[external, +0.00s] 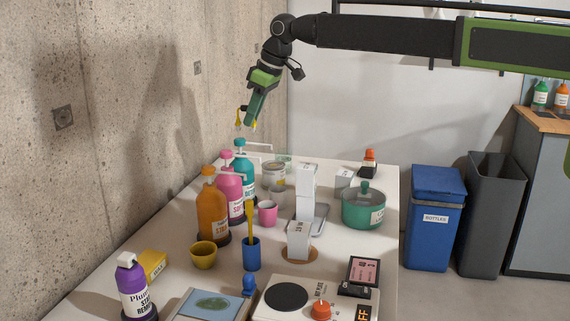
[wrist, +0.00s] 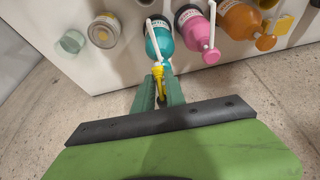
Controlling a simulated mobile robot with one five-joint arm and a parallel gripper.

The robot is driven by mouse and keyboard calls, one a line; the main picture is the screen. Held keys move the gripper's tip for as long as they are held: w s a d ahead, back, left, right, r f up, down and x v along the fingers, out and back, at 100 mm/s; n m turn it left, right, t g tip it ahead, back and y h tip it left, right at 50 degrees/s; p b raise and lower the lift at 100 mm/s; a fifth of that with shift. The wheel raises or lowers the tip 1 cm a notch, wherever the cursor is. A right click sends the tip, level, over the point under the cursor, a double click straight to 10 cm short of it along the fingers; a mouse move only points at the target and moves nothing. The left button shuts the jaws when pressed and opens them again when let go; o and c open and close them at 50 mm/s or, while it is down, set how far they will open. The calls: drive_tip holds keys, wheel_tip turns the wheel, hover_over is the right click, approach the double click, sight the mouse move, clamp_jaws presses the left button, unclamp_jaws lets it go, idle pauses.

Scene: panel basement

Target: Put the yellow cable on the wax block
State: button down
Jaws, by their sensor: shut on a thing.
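The yellow cable (external: 238,117) is held at the tip of my gripper (external: 247,120), with bits hanging out on either side. In the wrist view the yellow cable (wrist: 158,73) shows between the green fingertips of my gripper (wrist: 159,92), which is shut on it. My gripper is high above the back of the table, near the concrete wall. A yellow block (external: 152,264) with dark lettering, seemingly the wax block, lies at the table's left edge, behind the purple bottle.
Teal (external: 242,164), pink (external: 229,184) and orange (external: 212,215) pump bottles stand in a row along the left side. A purple bottle (external: 135,291) stands beside the block. A yellow bowl (external: 204,254), a blue cup (external: 251,256) and a hot plate (external: 288,297) are to the right.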

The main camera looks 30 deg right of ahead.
drive_tip(key=s+a+f+b, duration=0.2)
drive_tip(key=s+a, duration=0.2)
drive_tip(key=a, duration=0.5)
drive_tip(key=s+a+f+b, duration=0.15)
drive_tip(key=s+a, duration=0.25)
drive_tip(key=a, duration=0.4)
drive_tip(key=b, duration=0.5)
hover_over(153, 253)
drive_tip(key=s+d, duration=0.1)
wheel_tip(153, 253, down, 4)
drive_tip(key=shift+n, duration=0.3)
drive_tip(key=f+b, duration=1)
drive_tip(key=shift+s+d+f, duration=0.2)
drive_tip(key=shift+f, duration=0.2)
drive_tip(key=shift+r, duration=0.3)
drive_tip(key=shift+f, duration=0.15)
drive_tip(key=c, duration=1.8)
unclamp_jaws()
drive_tip(key=shift+f, duration=0.1)
drive_tip(key=o, duration=0.4)
drive_tip(key=shift+r, duration=0.2)
